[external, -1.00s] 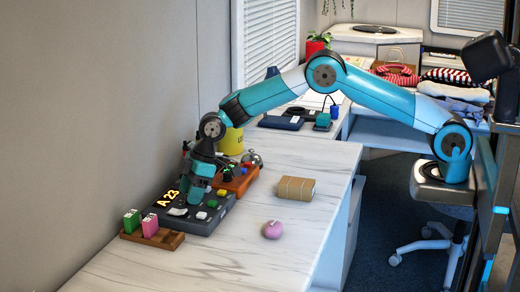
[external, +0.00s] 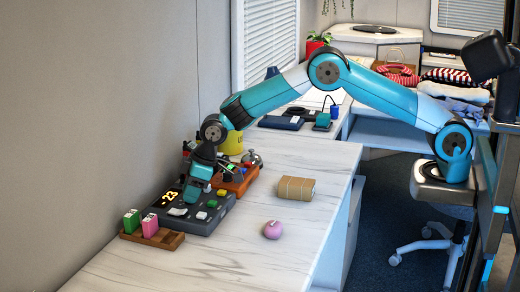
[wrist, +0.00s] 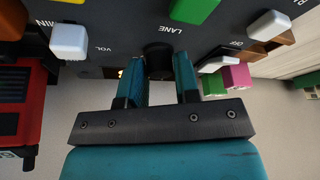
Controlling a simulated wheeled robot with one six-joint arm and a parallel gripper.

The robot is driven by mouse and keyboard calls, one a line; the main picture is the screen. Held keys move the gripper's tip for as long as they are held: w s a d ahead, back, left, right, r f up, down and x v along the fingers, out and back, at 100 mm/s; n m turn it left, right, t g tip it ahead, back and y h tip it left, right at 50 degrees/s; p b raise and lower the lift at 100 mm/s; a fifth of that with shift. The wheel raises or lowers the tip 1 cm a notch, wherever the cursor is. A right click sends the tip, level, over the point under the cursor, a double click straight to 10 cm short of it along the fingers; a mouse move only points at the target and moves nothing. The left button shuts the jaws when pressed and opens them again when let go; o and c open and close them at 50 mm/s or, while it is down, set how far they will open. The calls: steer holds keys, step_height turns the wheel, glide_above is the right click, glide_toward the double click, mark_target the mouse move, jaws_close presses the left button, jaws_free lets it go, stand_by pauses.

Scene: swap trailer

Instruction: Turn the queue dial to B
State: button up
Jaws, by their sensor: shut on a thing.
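The queue dial (wrist: 159,58) is a dark round knob on the dark control panel (external: 210,222), beside the LANE label in the wrist view. My gripper (wrist: 160,75) has a teal finger on each side of the dial and is shut on it. In the external view my gripper (external: 192,192) points down at the panel and hides the dial. Which letter the dial points at cannot be seen.
Close to the dial are a green button (wrist: 193,10), a white VOL knob (wrist: 69,41) and a white switch (wrist: 217,64). A wooden holder (external: 165,239) with green and pink blocks stands at the panel's near end. The counter is clear around a pink round object (external: 272,230).

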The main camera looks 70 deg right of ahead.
steer(key=m+h, duration=0.1)
steer(key=m, duration=0.1)
steer(key=m+h, duration=0.1)
steer(key=m, duration=0.2)
steer(key=shift+a+t, duration=0.1)
steer(key=shift+t, duration=0.2)
steer(key=shift+m, duration=0.3)
steer(key=o, duration=0.9)
steer(key=shift+c, duration=0.2)
steer(key=v, duration=1.7)
steer(key=shift+r, duration=0.25)
steer(key=shift+s+a, duration=0.1)
steer(key=shift+a, duration=0.05)
